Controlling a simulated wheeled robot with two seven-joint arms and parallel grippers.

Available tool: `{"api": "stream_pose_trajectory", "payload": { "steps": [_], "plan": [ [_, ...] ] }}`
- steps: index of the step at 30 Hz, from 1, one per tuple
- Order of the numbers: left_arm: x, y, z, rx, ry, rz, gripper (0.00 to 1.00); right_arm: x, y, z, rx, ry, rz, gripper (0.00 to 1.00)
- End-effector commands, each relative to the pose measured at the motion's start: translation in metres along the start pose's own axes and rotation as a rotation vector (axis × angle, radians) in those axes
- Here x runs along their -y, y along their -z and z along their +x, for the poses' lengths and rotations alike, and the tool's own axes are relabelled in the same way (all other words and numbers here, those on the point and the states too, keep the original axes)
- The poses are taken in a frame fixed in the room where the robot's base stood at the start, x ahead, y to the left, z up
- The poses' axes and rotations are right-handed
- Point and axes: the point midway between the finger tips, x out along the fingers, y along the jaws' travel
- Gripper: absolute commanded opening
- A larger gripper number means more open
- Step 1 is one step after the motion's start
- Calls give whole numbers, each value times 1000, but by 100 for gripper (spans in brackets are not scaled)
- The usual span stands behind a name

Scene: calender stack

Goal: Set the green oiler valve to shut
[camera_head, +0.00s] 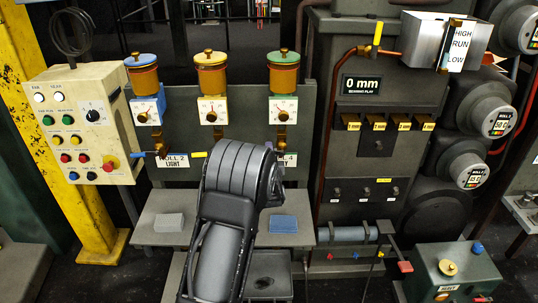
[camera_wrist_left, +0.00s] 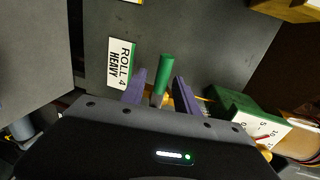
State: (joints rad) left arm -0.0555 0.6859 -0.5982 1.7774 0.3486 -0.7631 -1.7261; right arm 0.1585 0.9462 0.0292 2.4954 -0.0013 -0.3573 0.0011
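The green oiler (camera_head: 283,72) is the rightmost of three, with a green lid and a dial plate (camera_head: 283,110). My left arm hides its valve handle in the head view. In the left wrist view the green valve handle (camera_wrist_left: 165,76) points toward the picture's top, parallel with the lines of text on the "ROLL 4 HEAVY" sign (camera_wrist_left: 121,63). My left gripper (camera_wrist_left: 160,80) has its two purple fingers apart, one on each side of the handle's base, with gaps visible. In the head view the gripper (camera_head: 272,150) is mostly hidden by its wrist. My right gripper is out of view.
The blue valve handle (camera_head: 137,155) and yellow valve handle (camera_head: 199,155) point left under their oilers. A grey block (camera_head: 169,222) and blue block (camera_head: 284,224) lie on the shelf below. A control box (camera_head: 80,125) stands left and a dark machine panel (camera_head: 365,165) right.

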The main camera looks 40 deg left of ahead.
Motion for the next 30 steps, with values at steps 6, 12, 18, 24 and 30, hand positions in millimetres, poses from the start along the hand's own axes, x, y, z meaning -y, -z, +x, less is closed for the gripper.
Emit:
{"api": "stream_pose_trajectory", "payload": {
  "steps": [6, 12, 18, 24, 30],
  "plan": [
    [1, 1, -10, -1, 1, -1, 37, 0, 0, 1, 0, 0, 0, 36],
    [1, 1, -40, -2, 0, -3, 37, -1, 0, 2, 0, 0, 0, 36],
    [0, 1, -70, -2, 0, -1, 37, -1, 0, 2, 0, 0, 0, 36],
    [0, 0, -78, -1, 0, 0, 37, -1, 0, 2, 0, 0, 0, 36],
    [0, 0, -78, 0, 0, 0, 37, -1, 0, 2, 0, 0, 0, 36]
  ]
}}
